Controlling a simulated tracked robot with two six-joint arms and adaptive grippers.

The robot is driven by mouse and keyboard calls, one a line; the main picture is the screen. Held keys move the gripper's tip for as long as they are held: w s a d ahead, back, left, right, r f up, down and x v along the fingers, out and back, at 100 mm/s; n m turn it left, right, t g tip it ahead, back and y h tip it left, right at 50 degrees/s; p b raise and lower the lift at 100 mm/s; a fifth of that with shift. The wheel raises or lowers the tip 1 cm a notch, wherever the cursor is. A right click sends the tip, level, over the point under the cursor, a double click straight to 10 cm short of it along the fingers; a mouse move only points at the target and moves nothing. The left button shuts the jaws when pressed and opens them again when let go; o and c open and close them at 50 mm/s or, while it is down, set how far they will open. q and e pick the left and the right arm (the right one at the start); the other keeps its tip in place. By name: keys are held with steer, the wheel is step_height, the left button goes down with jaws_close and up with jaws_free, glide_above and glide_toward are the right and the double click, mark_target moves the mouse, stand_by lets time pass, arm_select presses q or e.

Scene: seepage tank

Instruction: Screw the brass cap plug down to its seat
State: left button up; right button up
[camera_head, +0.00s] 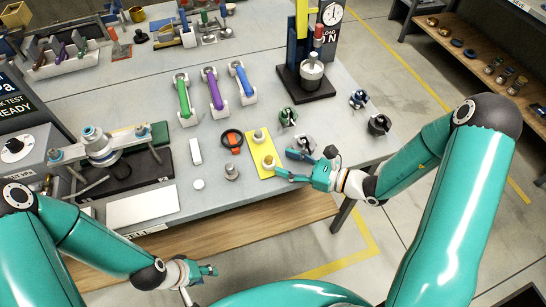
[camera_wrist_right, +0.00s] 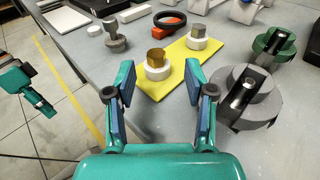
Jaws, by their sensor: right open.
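The brass cap plug (camera_wrist_right: 157,57) stands upright in a white round base on the yellow mat (camera_wrist_right: 178,75). It also shows in the head view (camera_head: 269,161), near the front of the mat. I cannot tell how deep its thread sits. My right gripper (camera_head: 284,164) is open, low over the table to the right of the plug. In the right wrist view its fingers (camera_wrist_right: 160,78) are spread, with the plug beyond the tips and between them, untouched. My left gripper (camera_head: 200,282) is open and empty in front of the table edge.
A grey plug in a white base (camera_wrist_right: 197,36) stands behind the brass one. A dark grey fitting (camera_wrist_right: 243,97) sits close to my right finger. Coloured handles stand farther back.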

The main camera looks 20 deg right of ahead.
mark_target(273, 160)
steer(key=p+x, duration=0.1)
steer(key=x, duration=0.3)
steer(key=shift+a, duration=0.4)
jaws_close()
